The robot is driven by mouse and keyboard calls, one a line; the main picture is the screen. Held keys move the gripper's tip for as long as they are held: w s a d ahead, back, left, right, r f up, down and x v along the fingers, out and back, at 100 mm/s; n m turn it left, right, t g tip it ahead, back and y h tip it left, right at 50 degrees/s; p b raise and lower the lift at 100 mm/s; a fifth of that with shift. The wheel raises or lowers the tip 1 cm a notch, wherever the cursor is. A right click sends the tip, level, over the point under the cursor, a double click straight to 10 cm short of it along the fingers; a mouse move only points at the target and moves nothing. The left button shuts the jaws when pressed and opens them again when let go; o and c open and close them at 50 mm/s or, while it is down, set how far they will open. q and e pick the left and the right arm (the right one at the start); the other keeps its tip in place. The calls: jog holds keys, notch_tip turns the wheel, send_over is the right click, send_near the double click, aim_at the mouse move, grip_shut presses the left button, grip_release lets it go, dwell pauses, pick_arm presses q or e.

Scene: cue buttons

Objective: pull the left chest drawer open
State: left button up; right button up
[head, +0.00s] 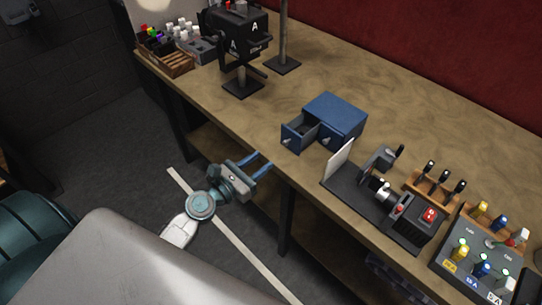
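A small blue chest (336,115) stands on the wooden bench near its front edge. Its left drawer (293,138) is pulled out toward the bench edge, and its dark inside shows from above. The chest's right drawer (326,142) looks shut, with a pale knob on its front. My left gripper (265,166) is at the bench's front edge, to the left of and below the open drawer. Its two blue fingers are apart with nothing between them, and they do not touch the drawer. My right gripper is not in view.
A white panel (339,160) and a dark machine base (356,196) stand right of the chest. A button box (482,254) is at the far right. A black stand (242,84) and a wooden crate (166,60) are at the left. Bench behind the chest is clear.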

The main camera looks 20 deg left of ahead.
pick_arm(q)
jog(key=shift+b+v, duration=0.3)
jog(key=shift+v, duration=0.95)
jog(key=s+a+f+m+g+y, duration=0.2)
jog(key=s+f+m, duration=0.15)
jog(key=f, duration=0.75)
jog(key=s+a+f+m+g+y, duration=0.1)
jog(key=s+a+f+m+g, duration=0.3)
jog(key=f, duration=0.8)
jog(key=a+f+m+g+y, duration=0.1)
jog(key=f+m+y, duration=0.1)
jog(key=f+m, duration=0.65)
jog(key=s+d+f+m+g+y, duration=0.1)
jog(key=s+f+m+g, duration=0.3)
jog(key=s+f+m, duration=0.4)
jog(key=s+f+m+g+y, duration=0.1)
jog(key=s+f+m+g, duration=0.3)
jog(key=s+f, duration=1.3)
jog(key=s+m, duration=0.4)
jog(key=s, duration=0.2)
jog(key=shift+s+d+g, duration=0.4)
jog(key=shift+w+f, duration=0.1)
jog(key=shift+f, duration=0.05)
